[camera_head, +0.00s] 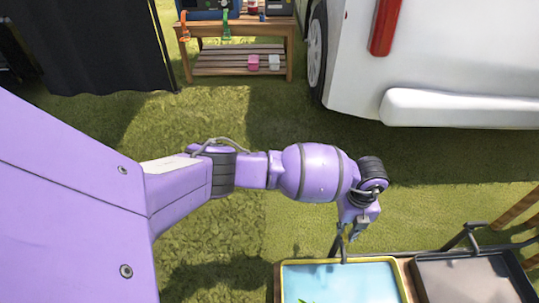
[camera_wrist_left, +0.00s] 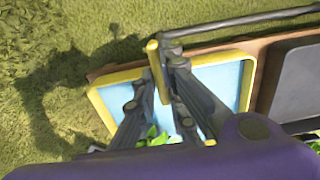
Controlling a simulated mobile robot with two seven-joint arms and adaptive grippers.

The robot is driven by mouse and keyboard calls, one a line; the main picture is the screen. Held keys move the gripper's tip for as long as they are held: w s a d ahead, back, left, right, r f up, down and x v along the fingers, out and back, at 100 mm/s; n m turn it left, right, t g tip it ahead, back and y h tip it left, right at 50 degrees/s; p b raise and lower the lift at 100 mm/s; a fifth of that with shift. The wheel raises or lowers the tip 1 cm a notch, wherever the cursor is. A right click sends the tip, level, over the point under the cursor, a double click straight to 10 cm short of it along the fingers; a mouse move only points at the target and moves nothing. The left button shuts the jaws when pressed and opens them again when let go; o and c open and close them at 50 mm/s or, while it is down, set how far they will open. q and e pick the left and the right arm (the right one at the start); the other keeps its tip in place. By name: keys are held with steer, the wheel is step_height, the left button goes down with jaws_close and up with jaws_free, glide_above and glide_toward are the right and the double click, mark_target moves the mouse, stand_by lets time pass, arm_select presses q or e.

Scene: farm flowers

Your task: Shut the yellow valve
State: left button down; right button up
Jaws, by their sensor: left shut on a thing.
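The yellow valve (camera_wrist_left: 156,68) shows in the left wrist view as a short yellow bar above the yellow-rimmed basin (camera_wrist_left: 249,83). My left gripper (camera_wrist_left: 165,80) has its grey fingers on both sides of this bar and is shut on it. In the head view my left gripper (camera_head: 350,232) points down at the back edge of the yellow-rimmed basin (camera_head: 402,278), next to a grey tap. The valve is hard to make out there, hidden by the fingers. My right gripper is in neither view.
A dark basin (camera_head: 516,270) adjoins the yellow-rimmed one on the right. Grey pipe (camera_wrist_left: 240,20) runs behind the basins. A wooden bench (camera_head: 238,45) and a white vehicle (camera_head: 455,60) stand farther back. Grass lies open to the left.

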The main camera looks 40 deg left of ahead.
arm_select(q)
steer(key=shift+w+r, duration=0.1)
steer(key=shift+r, duration=0.05)
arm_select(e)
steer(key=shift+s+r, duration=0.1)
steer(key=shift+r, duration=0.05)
arm_select(q)
steer(key=m+p, duration=0.2)
steer(key=shift+r+m+p, duration=0.15)
steer(key=shift+m+p, duration=0.2)
steer(key=shift+m, duration=0.05)
steer(key=m+p, duration=0.1)
steer(key=m, duration=0.2)
steer(key=shift+m+p, duration=0.3)
steer(key=m, duration=0.3)
steer(key=shift+m+p, duration=0.3)
steer(key=shift+p, duration=0.1)
steer(key=m, duration=0.3)
steer(key=shift+w+m, duration=0.1)
steer(key=shift+m, duration=0.2)
steer(key=m, duration=0.3)
steer(key=shift+p, duration=0.35)
steer(key=shift+m, duration=0.5)
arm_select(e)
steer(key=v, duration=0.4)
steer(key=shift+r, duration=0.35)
arm_select(q)
steer(key=shift+m, duration=0.3)
